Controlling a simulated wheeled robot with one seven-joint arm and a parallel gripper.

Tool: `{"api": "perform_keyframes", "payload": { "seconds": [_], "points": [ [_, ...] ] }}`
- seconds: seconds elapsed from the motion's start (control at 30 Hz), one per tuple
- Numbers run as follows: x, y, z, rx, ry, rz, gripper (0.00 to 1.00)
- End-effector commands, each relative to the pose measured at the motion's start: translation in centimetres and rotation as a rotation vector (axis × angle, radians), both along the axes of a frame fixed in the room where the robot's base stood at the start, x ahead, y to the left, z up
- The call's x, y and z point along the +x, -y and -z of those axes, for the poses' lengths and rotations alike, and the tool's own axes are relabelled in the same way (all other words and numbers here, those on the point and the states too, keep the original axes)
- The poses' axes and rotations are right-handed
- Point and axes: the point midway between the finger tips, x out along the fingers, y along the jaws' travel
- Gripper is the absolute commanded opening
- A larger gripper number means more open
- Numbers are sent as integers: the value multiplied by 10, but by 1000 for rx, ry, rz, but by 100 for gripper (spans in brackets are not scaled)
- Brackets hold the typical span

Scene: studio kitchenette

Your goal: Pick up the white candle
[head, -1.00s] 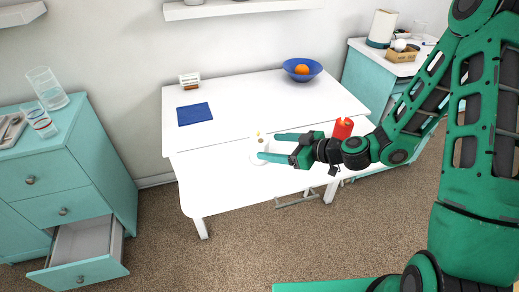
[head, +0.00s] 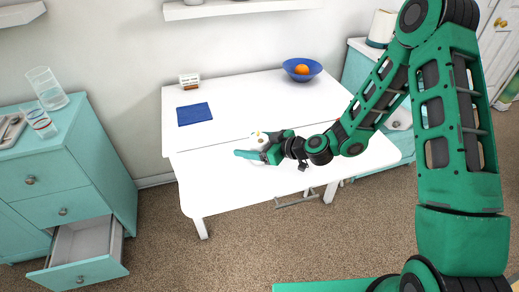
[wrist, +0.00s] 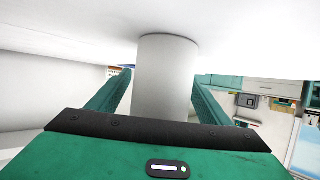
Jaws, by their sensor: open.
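The white candle (wrist: 165,75) is a plain white cylinder that fills most of the space between my fingers in the wrist view. It meets the white surface at the top of that picture. In the head view only a small part of the candle (head: 258,138) shows, the rest hidden by my gripper (head: 250,146). My gripper is open around the candle, low over the white table (head: 225,185). In the wrist view my gripper (wrist: 160,95) has one finger on each side. The right finger looks very close to the candle; I cannot tell if it touches.
A blue cloth (head: 195,114), a small card holder (head: 189,81) and a blue bowl (head: 302,69) with an orange (head: 302,69) lie farther back on the table. The table's front left is clear. A drawer (head: 82,254) stands open at the left.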

Motion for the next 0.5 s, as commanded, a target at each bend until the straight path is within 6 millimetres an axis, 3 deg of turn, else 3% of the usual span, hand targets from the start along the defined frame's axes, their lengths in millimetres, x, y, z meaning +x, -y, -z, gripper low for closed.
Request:
{"api": "perform_keyframes", "payload": {
  "seconds": [0.17, 0.37, 0.5],
  "points": [
    [0, 0, 0, 0, 0, 0, 70],
    [0, 0, 0, 0, 0, 0, 23],
    [0, 0, 0, 0, 0, 0, 23]
  ]
}}
